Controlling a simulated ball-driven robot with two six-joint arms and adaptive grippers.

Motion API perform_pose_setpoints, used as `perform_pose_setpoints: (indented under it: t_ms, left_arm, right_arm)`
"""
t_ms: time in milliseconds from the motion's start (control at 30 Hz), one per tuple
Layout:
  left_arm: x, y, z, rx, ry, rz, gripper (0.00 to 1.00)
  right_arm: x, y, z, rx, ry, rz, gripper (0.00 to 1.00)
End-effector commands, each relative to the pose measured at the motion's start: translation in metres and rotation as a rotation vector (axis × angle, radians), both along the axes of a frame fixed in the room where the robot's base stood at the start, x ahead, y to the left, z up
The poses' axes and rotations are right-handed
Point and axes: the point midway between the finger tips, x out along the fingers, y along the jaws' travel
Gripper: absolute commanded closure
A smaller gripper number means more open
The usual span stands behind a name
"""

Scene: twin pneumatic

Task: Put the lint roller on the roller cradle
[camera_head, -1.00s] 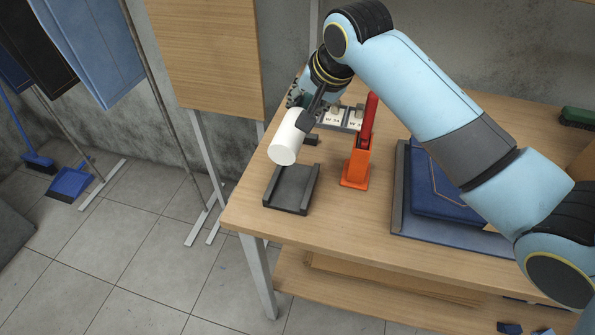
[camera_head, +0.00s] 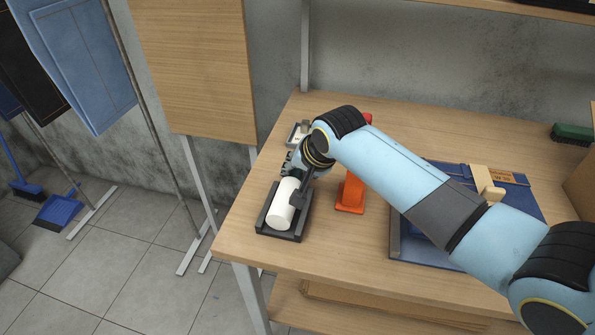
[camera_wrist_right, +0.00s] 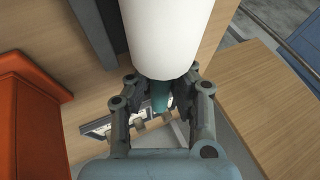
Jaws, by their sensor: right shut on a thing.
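The lint roller shows as a white cylinder (camera_head: 284,205) in the head view, lying along the dark grey roller cradle (camera_head: 297,233) near the table's left edge. My right gripper (camera_head: 299,190) is at the roller's far end, shut on it. In the right wrist view the white roller (camera_wrist_right: 165,35) fills the top middle, with a teal handle (camera_wrist_right: 160,97) between the fingers. A dark bar of the cradle (camera_wrist_right: 93,32) shows beside it. I cannot tell whether the roller touches the cradle floor. My left gripper is not in view.
An orange-red stand (camera_head: 351,193) is close to the right of the cradle, and it looms at the left in the right wrist view (camera_wrist_right: 28,115). A small tray (camera_head: 297,134) lies behind my gripper.

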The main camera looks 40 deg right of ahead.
Motion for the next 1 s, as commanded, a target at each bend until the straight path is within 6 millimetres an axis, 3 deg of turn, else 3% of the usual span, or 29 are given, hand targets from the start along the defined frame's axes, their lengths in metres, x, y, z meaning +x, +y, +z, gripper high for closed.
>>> perform_pose_setpoints:
  t_ms: [167, 200, 367, 733, 1000]
  left_arm:
    - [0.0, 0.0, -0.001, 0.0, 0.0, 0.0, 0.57]
    - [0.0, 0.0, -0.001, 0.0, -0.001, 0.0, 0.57]
    - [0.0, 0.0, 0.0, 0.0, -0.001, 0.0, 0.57]
    - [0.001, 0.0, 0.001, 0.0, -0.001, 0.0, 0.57]
    - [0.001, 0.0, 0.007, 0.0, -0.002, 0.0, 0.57]
  right_arm:
    - [0.0, 0.0, -0.002, 0.0, 0.0, 0.0, 1.0]
    - [0.0, 0.0, -0.003, 0.0, 0.001, 0.0, 0.8]
    - [0.0, 0.0, -0.003, -0.001, 0.001, 0.0, 0.59]
    - [-0.002, 0.0, 0.004, -0.001, 0.001, 0.0, 0.58]
    - [-0.031, 0.001, 0.049, -0.002, -0.002, 0.001, 0.58]
